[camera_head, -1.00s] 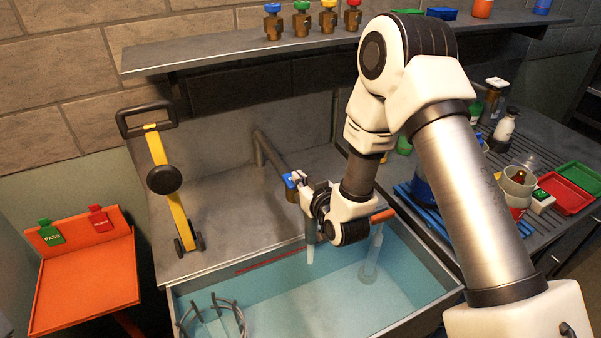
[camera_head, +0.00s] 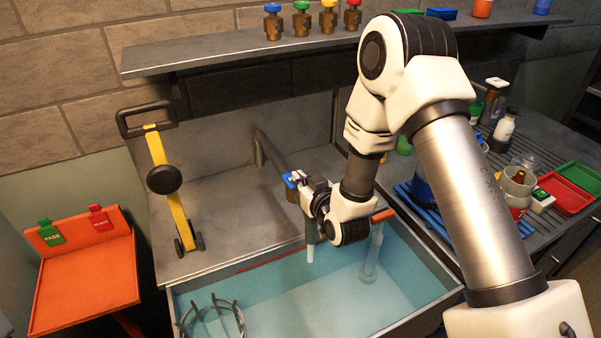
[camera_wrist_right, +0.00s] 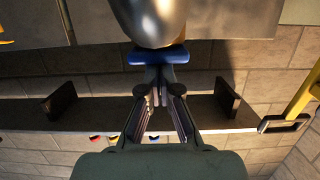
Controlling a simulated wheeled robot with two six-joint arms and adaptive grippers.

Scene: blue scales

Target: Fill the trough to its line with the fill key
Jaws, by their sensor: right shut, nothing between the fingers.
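The trough (camera_head: 228,272) is a grey sink with pale blue water (camera_head: 310,300) in it. A thin red line (camera_head: 262,262) runs along its far inner wall, and the water surface lies close to it. The blue fill key (camera_head: 289,180) sits on a brass valve by the pipe behind the trough. It also shows as a blue bar in the right wrist view (camera_wrist_right: 158,55). My right gripper (camera_head: 300,182) is at the key; in the right wrist view its fingertips (camera_wrist_right: 160,75) come together just by the bar. It is shut with nothing between the fingers. My left gripper is not in view.
A clear tube with an orange top (camera_head: 382,216) stands in the trough, and a wire rack (camera_head: 212,318) sits at its front left. A yellow-handled tool (camera_head: 170,195) stands left of the pipe. Coloured valves (camera_head: 302,20) line the shelf. Bottles and trays crowd the right bench.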

